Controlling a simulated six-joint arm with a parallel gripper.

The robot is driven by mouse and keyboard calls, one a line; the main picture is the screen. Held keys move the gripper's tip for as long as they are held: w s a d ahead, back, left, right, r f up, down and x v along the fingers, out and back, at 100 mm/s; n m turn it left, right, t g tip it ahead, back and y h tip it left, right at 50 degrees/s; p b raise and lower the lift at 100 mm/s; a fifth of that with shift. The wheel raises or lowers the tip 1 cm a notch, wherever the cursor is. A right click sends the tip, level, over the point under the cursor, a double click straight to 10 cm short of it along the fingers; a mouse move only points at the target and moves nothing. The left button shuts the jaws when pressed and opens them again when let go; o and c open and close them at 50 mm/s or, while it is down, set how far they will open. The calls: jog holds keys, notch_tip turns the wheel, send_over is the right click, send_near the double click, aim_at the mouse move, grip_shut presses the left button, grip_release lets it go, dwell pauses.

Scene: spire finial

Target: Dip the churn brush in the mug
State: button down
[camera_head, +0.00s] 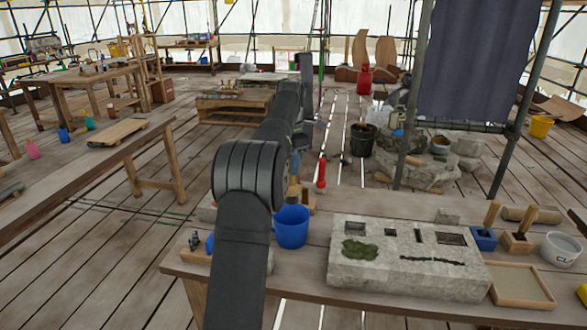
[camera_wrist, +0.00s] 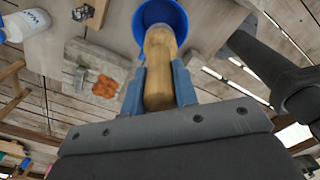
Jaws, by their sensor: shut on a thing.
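My gripper (camera_wrist: 158,88) has its two blue fingers shut on the wooden handle of the churn brush (camera_wrist: 159,72). The mug, a blue round vessel (camera_wrist: 187,52), lies just beyond the handle in the wrist view, and the handle's far end overlaps its opening. In the head view the blue mug (camera_head: 291,230) stands upright on the near bench, partly behind my arm. A bit of the wooden handle (camera_head: 293,187) shows above its rim. The brush's bristle end is hidden, so I cannot tell whether it is inside the mug.
A grey stone block (camera_head: 405,270) with slots and a green patch sits right of the mug. A red bottle (camera_head: 321,174) stands close behind the mug. Further right are a blue holder (camera_head: 484,240), a wooden tray (camera_head: 522,302) and a white tub (camera_head: 561,250).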

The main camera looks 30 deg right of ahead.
aim_at(291, 190)
jog(key=shift+f, duration=4.85)
jog(key=shift+r, duration=5.55)
